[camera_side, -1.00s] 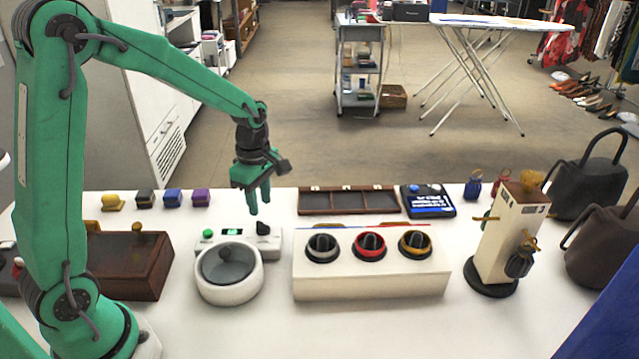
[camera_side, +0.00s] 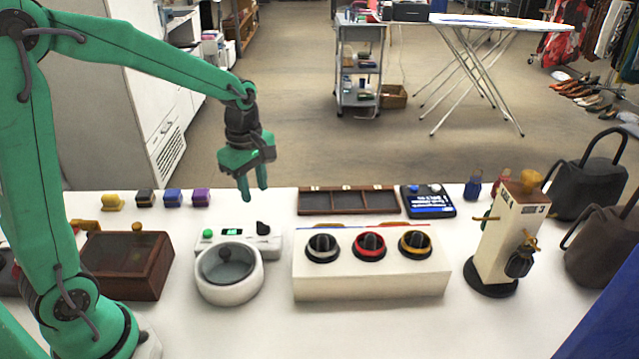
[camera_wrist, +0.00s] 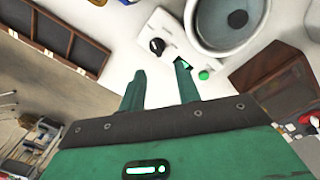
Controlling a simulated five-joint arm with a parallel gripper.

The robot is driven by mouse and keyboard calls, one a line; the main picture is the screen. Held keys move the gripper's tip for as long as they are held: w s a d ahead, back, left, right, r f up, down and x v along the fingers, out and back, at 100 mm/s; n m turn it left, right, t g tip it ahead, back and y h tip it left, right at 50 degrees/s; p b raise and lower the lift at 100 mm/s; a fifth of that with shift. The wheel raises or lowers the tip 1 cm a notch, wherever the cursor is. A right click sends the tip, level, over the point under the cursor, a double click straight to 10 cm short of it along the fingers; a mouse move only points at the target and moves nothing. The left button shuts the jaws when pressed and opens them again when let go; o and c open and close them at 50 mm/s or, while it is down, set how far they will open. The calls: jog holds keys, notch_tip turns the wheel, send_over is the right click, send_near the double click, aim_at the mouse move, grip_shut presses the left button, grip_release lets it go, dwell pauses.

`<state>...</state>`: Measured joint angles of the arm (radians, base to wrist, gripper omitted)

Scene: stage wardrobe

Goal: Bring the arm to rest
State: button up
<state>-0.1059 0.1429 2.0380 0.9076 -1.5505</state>
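My green arm reaches over the back left of the white table (camera_side: 365,330). My gripper (camera_side: 255,193) hangs above the white device with the round bowl (camera_side: 230,283), a little behind its green and black knobs, pointing down. Its two fingers are apart with nothing between them. In the wrist view my gripper (camera_wrist: 160,68) also shows an empty gap between the fingers, with the device's black knob (camera_wrist: 157,46) and green button (camera_wrist: 203,75) beyond the tips.
A cream box with three knobs (camera_side: 370,280) stands right of the device, with a dark divided tray (camera_side: 348,213) behind it. A brown wooden box (camera_side: 128,290) is at the left.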

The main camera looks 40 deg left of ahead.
jog(key=s+d+r+m+t, duration=0.2)
jog(key=s+r+m, duration=0.3)
jog(key=s+m, duration=0.3)
jog(key=s+d+r+m+t, duration=0.2)
jog(key=s+m, duration=0.5)
jog(key=m, duration=0.4)
jog(key=shift+s+r+t, duration=0.35)
jog(key=shift+r+t, duration=0.15)
jog(key=shift+r, duration=0.9)
